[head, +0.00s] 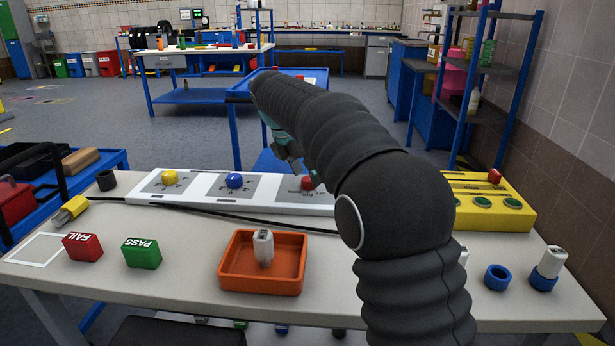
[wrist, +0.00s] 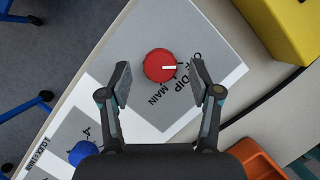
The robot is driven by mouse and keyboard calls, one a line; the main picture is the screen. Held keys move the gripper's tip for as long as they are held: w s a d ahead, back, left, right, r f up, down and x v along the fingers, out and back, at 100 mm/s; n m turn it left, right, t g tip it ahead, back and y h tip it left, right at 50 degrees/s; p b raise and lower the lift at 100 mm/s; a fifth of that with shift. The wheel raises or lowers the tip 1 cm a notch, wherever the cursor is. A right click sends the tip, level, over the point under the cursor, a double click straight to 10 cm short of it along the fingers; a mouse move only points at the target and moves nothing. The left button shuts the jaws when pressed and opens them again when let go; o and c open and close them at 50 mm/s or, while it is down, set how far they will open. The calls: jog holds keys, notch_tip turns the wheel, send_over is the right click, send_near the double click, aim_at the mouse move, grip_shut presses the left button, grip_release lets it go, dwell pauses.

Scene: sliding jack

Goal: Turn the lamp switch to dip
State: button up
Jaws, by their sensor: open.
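The lamp switch is a red round knob (wrist: 159,65) on a grey plate with the words DIP and MAIN and a partly hidden third word. Its white pointer points right in the wrist view; which label it is on I cannot tell for sure. In the head view the red knob (head: 308,183) shows at the right of the white panel (head: 210,205), partly behind my arm. My gripper (wrist: 159,77) is open, with one finger on each side of the knob in the wrist view, apart from it. In the head view my arm hides most of the gripper.
A blue knob (head: 235,181) and a yellow knob (head: 170,177) sit on the same panel. A yellow button box (head: 490,212) stands to the right. An orange tray (head: 262,285) holding a pale block is in front, with FAIL (head: 82,247) and PASS (head: 141,254) blocks to its left.

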jog(key=shift+x, duration=0.75)
jog(key=c, duration=1.1)
jog(key=shift+c, duration=0.2)
jog(key=shift+m, duration=0.3)
jog(key=m+g, duration=0.1)
jog(key=m, duration=0.2)
jog(key=shift+w+a+m+h, duration=0.1)
jog(key=shift+m+h, duration=0.2)
jog(key=shift+h, duration=0.1)
jog(key=shift+m+g, duration=1)
jog(key=shift+m, duration=1.2)
